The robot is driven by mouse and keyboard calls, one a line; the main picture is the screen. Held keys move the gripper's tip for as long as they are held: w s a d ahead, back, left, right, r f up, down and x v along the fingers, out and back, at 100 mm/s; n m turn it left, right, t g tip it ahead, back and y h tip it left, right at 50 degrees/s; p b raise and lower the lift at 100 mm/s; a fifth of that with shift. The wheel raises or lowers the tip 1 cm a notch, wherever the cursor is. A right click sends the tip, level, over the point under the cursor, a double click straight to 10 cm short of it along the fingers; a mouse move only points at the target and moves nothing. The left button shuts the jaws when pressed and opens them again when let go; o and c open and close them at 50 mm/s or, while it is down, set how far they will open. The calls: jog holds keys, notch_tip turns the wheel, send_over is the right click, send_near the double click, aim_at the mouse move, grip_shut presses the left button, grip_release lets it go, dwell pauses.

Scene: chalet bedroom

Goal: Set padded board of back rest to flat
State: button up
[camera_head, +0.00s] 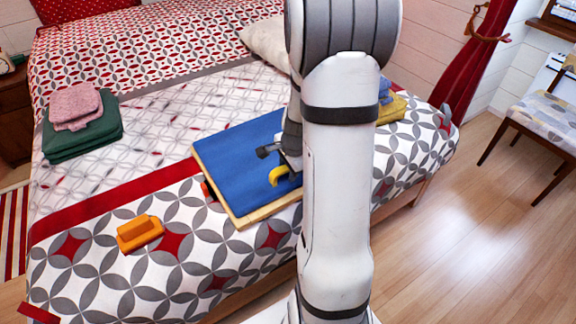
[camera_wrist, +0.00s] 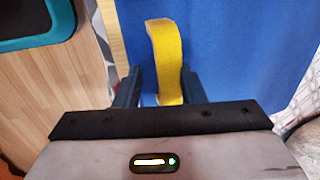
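The back rest's padded board (camera_head: 235,160) is blue with a pale wooden edge. It is on the bed, left of my arm, and its right part is hidden behind the arm. I cannot tell its exact tilt. A yellow handle (camera_head: 278,176) stands out from the blue face near the front edge. In the wrist view the handle (camera_wrist: 165,60) rises between my two dark fingers, in front of the blue pad (camera_wrist: 230,50). My gripper (camera_wrist: 160,88) is open around the handle, with a visible gap on the left side; contact on the right is unclear.
An orange object (camera_head: 140,233) lies on the bed at front left. Folded green and pink cloths (camera_head: 82,125) lie farther left. A pillow (camera_head: 266,42) and a yellow folded cloth (camera_head: 392,109) are near my arm. A chair (camera_head: 540,120) stands right; the wooden floor (camera_head: 470,240) between is clear.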

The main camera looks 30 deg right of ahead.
jog(key=shift+w+r, duration=0.1)
jog(key=shift+r, duration=0.25)
jog(key=p+v, duration=0.2)
jog(key=v, duration=0.5)
jog(key=shift+r, duration=0.15)
